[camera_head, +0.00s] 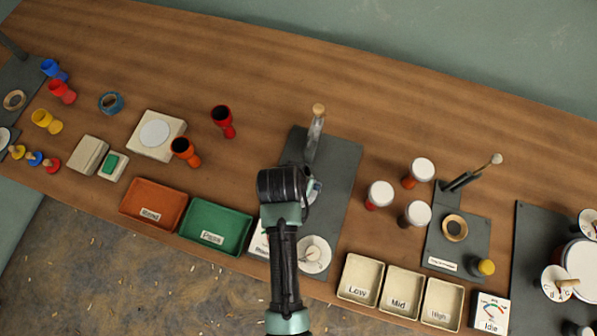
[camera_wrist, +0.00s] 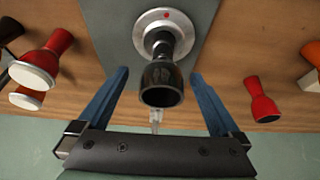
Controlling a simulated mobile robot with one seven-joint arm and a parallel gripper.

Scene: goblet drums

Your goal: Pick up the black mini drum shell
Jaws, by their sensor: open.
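The black mini drum shell (camera_wrist: 163,83) shows in the wrist view, its wide open mouth toward the camera and its narrow end at a round silver holder (camera_wrist: 166,28) with a red dot. My gripper (camera_wrist: 162,85) is open, with one blue finger on each side of the shell and a visible gap on both sides. In the head view my arm covers the shell, and my gripper is hidden under the black wrist; part of the silver holder (camera_head: 314,190) shows beside it.
The holder stands on a dark plate (camera_head: 340,185) with an upright post (camera_head: 315,132) behind. A red shell (camera_head: 224,120) and an orange shell (camera_head: 185,151) stand to the left. White-topped drums (camera_head: 379,193) are on the right. Red and green trays (camera_head: 214,228) lie at the front.

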